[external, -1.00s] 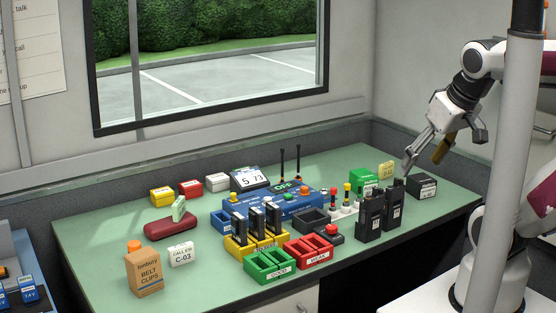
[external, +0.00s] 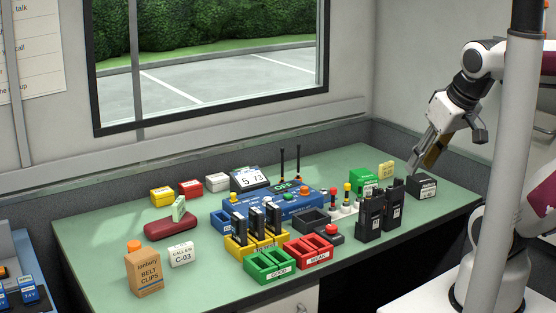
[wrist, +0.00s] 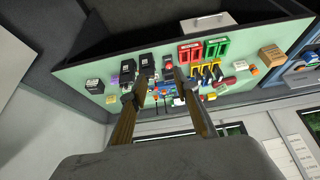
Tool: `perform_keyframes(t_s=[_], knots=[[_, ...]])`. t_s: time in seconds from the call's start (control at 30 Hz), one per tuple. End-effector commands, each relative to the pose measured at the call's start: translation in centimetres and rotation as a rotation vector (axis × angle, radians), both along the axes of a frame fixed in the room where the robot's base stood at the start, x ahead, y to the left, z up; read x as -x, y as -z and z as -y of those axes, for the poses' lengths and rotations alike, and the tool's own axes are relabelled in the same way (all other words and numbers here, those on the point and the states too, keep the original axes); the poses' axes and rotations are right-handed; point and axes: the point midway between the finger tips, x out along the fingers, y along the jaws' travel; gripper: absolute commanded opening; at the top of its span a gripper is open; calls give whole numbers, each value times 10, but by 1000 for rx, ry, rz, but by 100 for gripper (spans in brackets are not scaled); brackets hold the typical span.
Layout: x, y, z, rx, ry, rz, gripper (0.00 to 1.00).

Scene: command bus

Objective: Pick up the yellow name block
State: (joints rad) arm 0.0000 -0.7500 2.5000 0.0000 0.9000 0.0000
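A yellow block with a pale label (external: 162,197) sits at the back left of the green desk, left of a red block. A second, pale yellow block with dark print (external: 386,170) stands at the back right, behind a green box; I cannot read its print. My gripper (external: 420,165) hangs above the right end of the desk, near a black box (external: 422,186), and apart from both yellow blocks. In the wrist view the two fingers (wrist: 160,66) have a gap between them and hold nothing.
A red block (external: 190,188) and a white block (external: 217,182) stand beside the yellow one. Two black radios (external: 371,219), a blue console with antennas (external: 285,204), and green (external: 270,267) and red trays crowd the desk's middle and right.

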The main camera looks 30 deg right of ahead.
Motion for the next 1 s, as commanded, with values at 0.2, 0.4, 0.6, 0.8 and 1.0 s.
perform_keyframes(t_s=[0.2,0.4,0.6,0.8,1.0], knots=[[-2,-1,-1,-3,-1,3,31],[-23,-12,-8,-28,-9,35,31],[-69,-35,-21,-82,-20,110,31],[-128,-63,-32,-139,-19,210,31],[-187,-89,-36,-186,-2,309,31]])
